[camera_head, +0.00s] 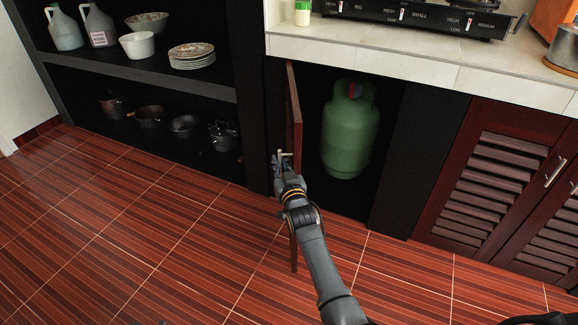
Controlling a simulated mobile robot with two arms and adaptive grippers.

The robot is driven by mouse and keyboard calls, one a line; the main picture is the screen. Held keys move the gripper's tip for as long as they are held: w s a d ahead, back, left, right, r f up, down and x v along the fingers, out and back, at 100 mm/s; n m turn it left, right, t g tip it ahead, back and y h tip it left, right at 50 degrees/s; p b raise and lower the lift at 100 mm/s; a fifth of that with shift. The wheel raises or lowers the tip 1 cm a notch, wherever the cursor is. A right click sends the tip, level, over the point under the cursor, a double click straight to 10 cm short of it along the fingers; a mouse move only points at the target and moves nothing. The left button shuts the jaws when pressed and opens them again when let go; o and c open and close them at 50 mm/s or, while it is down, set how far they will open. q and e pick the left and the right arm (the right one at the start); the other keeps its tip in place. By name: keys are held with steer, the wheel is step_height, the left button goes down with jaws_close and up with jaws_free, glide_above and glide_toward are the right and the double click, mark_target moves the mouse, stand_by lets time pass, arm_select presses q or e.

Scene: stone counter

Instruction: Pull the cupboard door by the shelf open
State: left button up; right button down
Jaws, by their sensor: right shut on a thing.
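The cupboard door (294,108) by the shelf stands swung well out from its frame and shows nearly edge-on as a narrow red-brown strip. Its lower part (294,254) shows below my gripper. My right gripper (283,161) is at the door's left side, about mid-height, shut on the door handle. The handle is small and mostly hidden by the fingers. My left gripper is not in view.
A green gas cylinder (349,134) stands inside the open cupboard. The dark shelf (140,73) with jugs, bowls and pots is at left. Closed louvred doors (497,180) are at right. A stove (420,14) sits on the counter (400,58). The tiled floor (130,240) is clear.

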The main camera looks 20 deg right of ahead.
steer(key=shift+a+f, duration=0.25)
steer(key=shift+a, duration=0.35)
steer(key=c, duration=1.7)
jaws_free()
steer(key=shift+a+r, duration=0.1)
steer(key=shift+d+r, duration=0.1)
steer(key=shift+d, duration=0.2)
steer(key=s, duration=1.2)
steer(key=shift+a, duration=0.4)
steer(key=shift+w, duration=0.1)
steer(key=shift+c, duration=0.5)
